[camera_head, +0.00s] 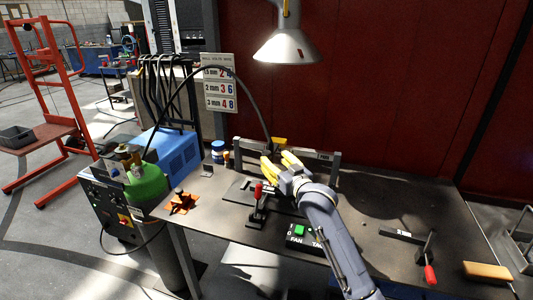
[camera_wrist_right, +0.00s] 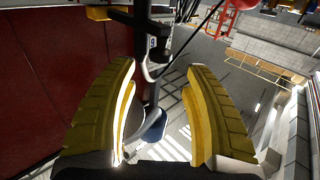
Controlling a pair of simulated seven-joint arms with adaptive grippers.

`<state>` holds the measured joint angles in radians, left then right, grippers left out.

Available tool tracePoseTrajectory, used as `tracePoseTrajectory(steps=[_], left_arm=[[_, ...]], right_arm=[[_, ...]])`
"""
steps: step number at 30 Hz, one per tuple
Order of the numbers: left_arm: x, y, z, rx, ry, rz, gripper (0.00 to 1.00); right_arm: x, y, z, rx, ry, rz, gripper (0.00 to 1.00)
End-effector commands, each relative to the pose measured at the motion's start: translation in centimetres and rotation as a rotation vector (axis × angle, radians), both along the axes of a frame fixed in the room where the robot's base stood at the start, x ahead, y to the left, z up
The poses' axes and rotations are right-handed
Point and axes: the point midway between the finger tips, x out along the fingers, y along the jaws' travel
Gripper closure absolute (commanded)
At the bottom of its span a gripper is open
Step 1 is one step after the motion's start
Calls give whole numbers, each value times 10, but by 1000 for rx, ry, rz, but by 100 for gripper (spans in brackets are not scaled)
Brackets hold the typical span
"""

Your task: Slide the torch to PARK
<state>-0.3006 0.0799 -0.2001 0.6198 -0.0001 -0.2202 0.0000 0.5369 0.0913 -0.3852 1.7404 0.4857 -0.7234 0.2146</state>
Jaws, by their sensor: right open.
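The torch hangs at the dark rail frame (camera_head: 243,148) on the bench, with a yellow part (camera_head: 279,141) at the end of a black cable. In the right wrist view, a dark upright body (camera_wrist_right: 158,42), likely the torch, stands ahead of and between the fingers, with a yellow bar beside its top. My right gripper (camera_head: 279,161) has yellow fingers, open, just in front of the rail. Its open fingers (camera_wrist_right: 160,80) frame an empty gap in the wrist view. Contact with the torch cannot be told. A label (camera_head: 323,156) sits at the rail's right end, too small to read.
The dark bench (camera_head: 375,213) holds a red-handled clamp (camera_head: 258,200), a control box with a green button (camera_head: 299,231), an orange object (camera_head: 182,202) and a second red-handled clamp (camera_head: 430,272). A lamp (camera_head: 286,45) hangs above. A green cylinder (camera_head: 146,183) stands left.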

Motion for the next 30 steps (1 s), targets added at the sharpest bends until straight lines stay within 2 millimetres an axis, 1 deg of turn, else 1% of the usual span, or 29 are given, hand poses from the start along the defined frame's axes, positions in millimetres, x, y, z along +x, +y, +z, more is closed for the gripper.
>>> tracePoseTrajectory(steps=[1,6,12,19,30], left_arm=[[0,0,0,0,0,0,100],[0,0,0,0,0,0,100],[0,0,0,0,0,0,100],[0,0,0,0,0,0,100],[0,0,0,0,-1,0,100]], right_arm=[[8,5,1,0,-1,1,51],[30,16,0,-1,0,0,51],[47,25,0,0,0,0,51],[56,29,0,-1,0,0,51],[57,30,0,-1,0,0,50]])
